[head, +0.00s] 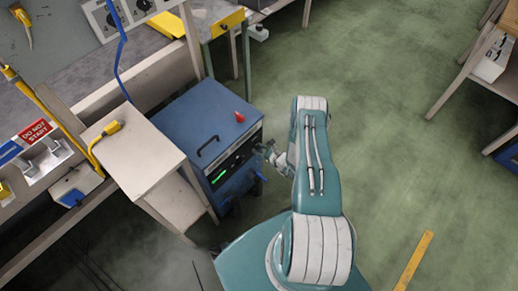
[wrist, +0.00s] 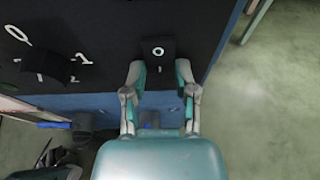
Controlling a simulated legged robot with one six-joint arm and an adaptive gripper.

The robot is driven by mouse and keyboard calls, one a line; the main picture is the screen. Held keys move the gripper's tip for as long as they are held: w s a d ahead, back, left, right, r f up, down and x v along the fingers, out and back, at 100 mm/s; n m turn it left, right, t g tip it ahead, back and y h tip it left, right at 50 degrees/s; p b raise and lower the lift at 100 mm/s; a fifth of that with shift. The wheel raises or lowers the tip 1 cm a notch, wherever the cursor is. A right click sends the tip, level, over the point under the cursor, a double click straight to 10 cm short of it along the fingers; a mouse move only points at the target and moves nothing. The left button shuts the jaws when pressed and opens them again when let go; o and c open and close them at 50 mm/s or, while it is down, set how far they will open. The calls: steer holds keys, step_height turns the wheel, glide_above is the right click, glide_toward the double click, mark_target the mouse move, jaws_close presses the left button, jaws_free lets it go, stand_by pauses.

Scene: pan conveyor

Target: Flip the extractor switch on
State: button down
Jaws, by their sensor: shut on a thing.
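The extractor is a blue box (head: 205,115) with a black front panel, standing left of my arm in the head view. In the wrist view, its black panel (wrist: 105,40) fills the upper part. In the head view, my gripper (head: 272,153) is at the right end of the front panel; the switch itself cannot be made out there.
A green display (head: 219,176) glows on the front. A red object (head: 239,117) is on the box top. A pale side table (head: 135,160) stands left. Green floor (head: 385,120) is open to the right.

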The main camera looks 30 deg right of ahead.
steer(key=shift+w+f+t+y, duration=0.15)
steer(key=shift+t+y, duration=0.15)
steer(key=shift+t, duration=0.5)
steer(key=shift+c, duration=2)
jaws_free()
steer(key=v, duration=1.2)
steer(key=shift+f, duration=0.15)
